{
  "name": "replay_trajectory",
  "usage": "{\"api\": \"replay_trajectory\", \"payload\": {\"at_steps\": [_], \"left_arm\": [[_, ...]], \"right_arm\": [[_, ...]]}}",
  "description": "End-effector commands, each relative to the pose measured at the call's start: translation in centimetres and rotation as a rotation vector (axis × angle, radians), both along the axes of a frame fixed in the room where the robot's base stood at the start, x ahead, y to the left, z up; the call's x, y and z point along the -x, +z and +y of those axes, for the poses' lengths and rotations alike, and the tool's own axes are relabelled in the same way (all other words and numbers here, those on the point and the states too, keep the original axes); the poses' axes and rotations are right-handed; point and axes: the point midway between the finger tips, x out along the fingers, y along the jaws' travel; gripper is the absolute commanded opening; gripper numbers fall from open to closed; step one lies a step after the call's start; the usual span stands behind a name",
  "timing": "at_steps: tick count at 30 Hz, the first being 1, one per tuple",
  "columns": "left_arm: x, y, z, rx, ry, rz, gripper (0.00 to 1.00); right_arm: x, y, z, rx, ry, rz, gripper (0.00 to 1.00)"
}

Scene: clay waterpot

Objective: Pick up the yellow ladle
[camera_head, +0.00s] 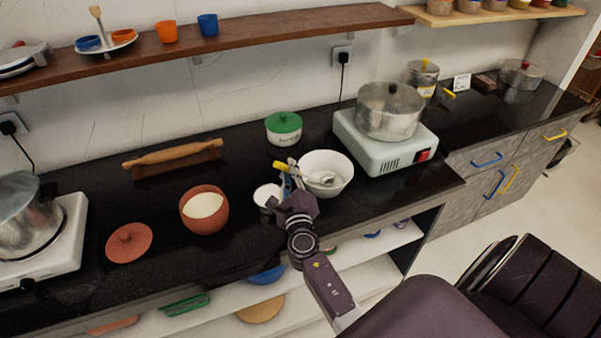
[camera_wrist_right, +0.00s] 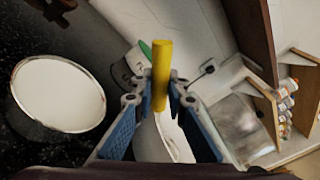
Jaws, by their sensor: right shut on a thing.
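The ladle with its yellow handle (camera_head: 281,167) leans in the white bowl (camera_head: 344,164), its metal scoop inside the bowl. My right gripper (camera_head: 287,184) is at the bowl's left side, shut on the ladle's handle. In the right wrist view the yellow handle (camera_wrist_right: 161,72) stands between the two blue-padded fingers (camera_wrist_right: 160,110). The fingers partly hide the lower part of the ladle. My left gripper is not in view.
A white cup (camera_head: 263,190) stands close to the left of my right gripper. A green-lidded pot (camera_head: 283,138) is behind it. A clay pot (camera_head: 190,222) and clay lid (camera_head: 129,243) are at left. A stove (camera_head: 349,130) with a pot (camera_head: 390,112) is right of the bowl.

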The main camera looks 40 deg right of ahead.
Motion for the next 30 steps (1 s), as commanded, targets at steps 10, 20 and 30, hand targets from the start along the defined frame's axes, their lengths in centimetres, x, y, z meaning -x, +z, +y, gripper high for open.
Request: {"api": "replay_trajectory", "payload": {"at_steps": [10,20,30], "left_arm": [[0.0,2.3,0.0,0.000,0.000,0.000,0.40],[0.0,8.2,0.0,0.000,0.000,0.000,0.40],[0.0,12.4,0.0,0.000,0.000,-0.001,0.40]], "right_arm": [[0.0,3.3,0.0,-0.002,-0.002,-0.003,0.00],[0.0,11.2,0.0,0.000,-0.001,-0.004,0.00],[0.0,18.2,0.0,0.003,0.002,-0.002,0.00]]}}
